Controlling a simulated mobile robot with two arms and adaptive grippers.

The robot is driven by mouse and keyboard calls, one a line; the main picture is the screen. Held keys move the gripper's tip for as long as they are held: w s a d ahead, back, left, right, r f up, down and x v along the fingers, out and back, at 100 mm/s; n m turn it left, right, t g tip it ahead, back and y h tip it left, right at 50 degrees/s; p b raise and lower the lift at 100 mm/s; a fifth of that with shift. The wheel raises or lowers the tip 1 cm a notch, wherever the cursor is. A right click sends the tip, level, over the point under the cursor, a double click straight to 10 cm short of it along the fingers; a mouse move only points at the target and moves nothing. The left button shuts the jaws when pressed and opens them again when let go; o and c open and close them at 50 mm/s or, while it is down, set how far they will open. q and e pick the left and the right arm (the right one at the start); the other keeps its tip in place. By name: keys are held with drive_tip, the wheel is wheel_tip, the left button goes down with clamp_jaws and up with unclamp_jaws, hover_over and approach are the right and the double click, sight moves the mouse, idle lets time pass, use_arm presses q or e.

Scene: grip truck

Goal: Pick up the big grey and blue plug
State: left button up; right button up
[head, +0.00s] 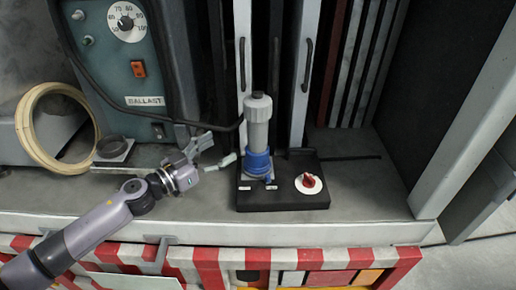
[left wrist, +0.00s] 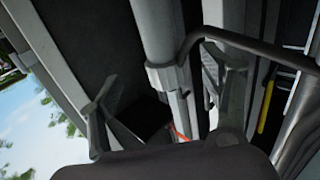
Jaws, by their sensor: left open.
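My right gripper is out of view.
A grey ballast box (head: 135,60) with a dial and orange switch stands behind my left gripper. A black cable (head: 192,124) runs from it towards the plug. The grey shelf (head: 370,190) is clear to the right.

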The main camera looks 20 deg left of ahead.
sight(250, 131)
use_arm(q)
drive_tip(key=p+x, duration=0.2)
drive_tip(key=x, duration=0.7)
drive_tip(key=shift+w+f, duration=0.1)
drive_tip(key=shift+w+d+p, duration=0.3)
drive_tip(key=shift+w, duration=0.15)
drive_tip(key=x, duration=0.3)
drive_tip(key=shift+w+d, duration=0.2)
drive_tip(key=shift+w, duration=0.1)
drive_tip(key=shift+w+d, duration=0.3)
drive_tip(key=shift+w, duration=0.1)
drive_tip(key=shift+a, duration=0.1)
drive_tip(key=shift+s, duration=0.1)
drive_tip(key=shift+c, duration=1.3)
clamp_jaws()
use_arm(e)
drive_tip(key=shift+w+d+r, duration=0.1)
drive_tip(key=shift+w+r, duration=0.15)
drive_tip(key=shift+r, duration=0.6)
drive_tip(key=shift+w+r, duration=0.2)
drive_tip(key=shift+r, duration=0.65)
